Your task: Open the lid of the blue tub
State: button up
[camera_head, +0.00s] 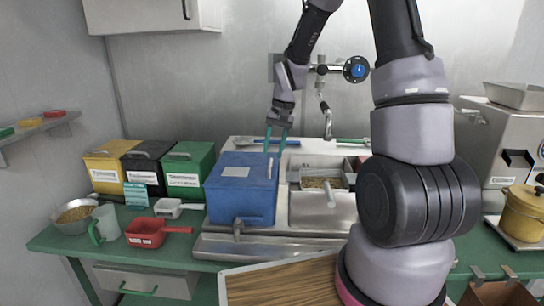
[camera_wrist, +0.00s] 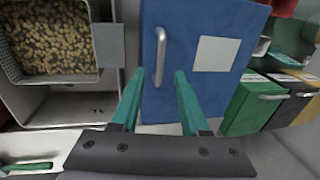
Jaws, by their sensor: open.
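The blue tub (camera_head: 240,195) stands on the counter left of the metal sink-like tray in the head view. Its lid (camera_head: 245,170) is closed and carries a pale label. My gripper (camera_head: 277,142) is above the back right edge of the lid. The blue lid (camera_wrist: 190,50) lies beneath and ahead of the fingers. I cannot tell whether the fingers touch the lid.
Yellow, black and green bins (camera_head: 187,168) stand left of the tub. A bean-filled metal tray (camera_head: 322,183) is right of the tub, with a tap (camera_head: 327,120) behind.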

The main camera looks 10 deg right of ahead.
jog(key=shift+a+f, duration=0.2)
jog(key=shift+f, duration=1.1)
grip_shut()
jog(key=shift+w, duration=0.1)
dwell(0.4)
